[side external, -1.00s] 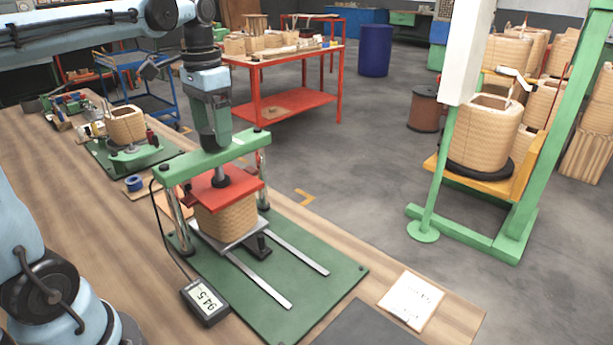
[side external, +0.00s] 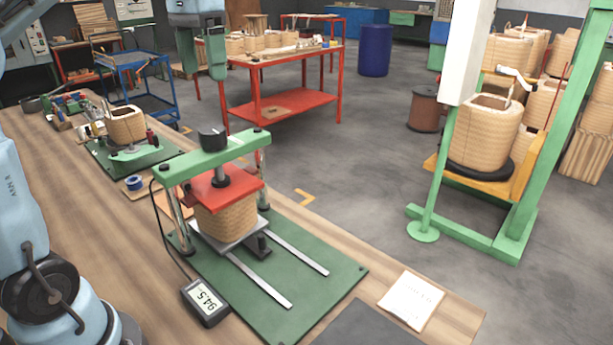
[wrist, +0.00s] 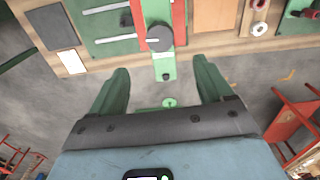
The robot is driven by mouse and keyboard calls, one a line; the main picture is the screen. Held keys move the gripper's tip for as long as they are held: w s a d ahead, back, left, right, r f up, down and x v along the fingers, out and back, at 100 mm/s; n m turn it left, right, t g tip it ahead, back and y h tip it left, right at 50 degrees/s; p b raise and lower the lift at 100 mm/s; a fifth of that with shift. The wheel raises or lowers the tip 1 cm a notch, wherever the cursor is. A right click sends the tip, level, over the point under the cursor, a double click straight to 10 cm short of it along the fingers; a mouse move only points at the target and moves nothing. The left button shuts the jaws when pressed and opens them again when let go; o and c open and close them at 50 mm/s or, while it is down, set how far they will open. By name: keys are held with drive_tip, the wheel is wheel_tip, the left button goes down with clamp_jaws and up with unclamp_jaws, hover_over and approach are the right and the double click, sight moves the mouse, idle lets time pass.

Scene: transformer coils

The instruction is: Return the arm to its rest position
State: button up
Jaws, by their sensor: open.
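My gripper (side external: 205,68) is raised well above and behind the bench at the top of the side view. Its two green fingers are apart with nothing between them; the wrist view (wrist: 160,90) shows the same gap. Below it stands the green press (side external: 201,157) with a black knob (side external: 212,138) on top. Its red plate (side external: 214,188) rests on a tan wound coil (side external: 227,220). The knob also shows in the wrist view (wrist: 159,38), apart from the fingers.
A second coil (side external: 126,124) stands on a fixture at the left. A red table (side external: 290,101) with coils stands behind. A green frame (side external: 520,215) stands at the right. Open floor (side external: 360,150) lies between.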

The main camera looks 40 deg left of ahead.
sight(212, 129)
drive_tip(key=n+h, duration=0.1)
drive_tip(key=s+a+f+n+h, duration=0.1)
drive_tip(key=n, duration=0.1)
drive_tip(key=shift+s+a+f+t, duration=0.1)
drive_tip(key=shift+a+f+t, duration=0.1)
drive_tip(key=shift+f+t, duration=0.1)
idle(0.9)
drive_tip(key=shift+w+d+f+m+y, duration=0.3)
drive_tip(key=shift+f+m, duration=0.45)
drive_tip(key=shift+f, duration=1)
drive_tip(key=shift+w+d+f+m+y, duration=0.15)
drive_tip(key=shift+f+m+y, duration=0.4)
drive_tip(key=shift+f, duration=1.15)
drive_tip(key=shift+w+d+f+m+y, duration=0.2)
drive_tip(key=shift+f+m, duration=0.7)
drive_tip(key=shift+f, duration=0.85)
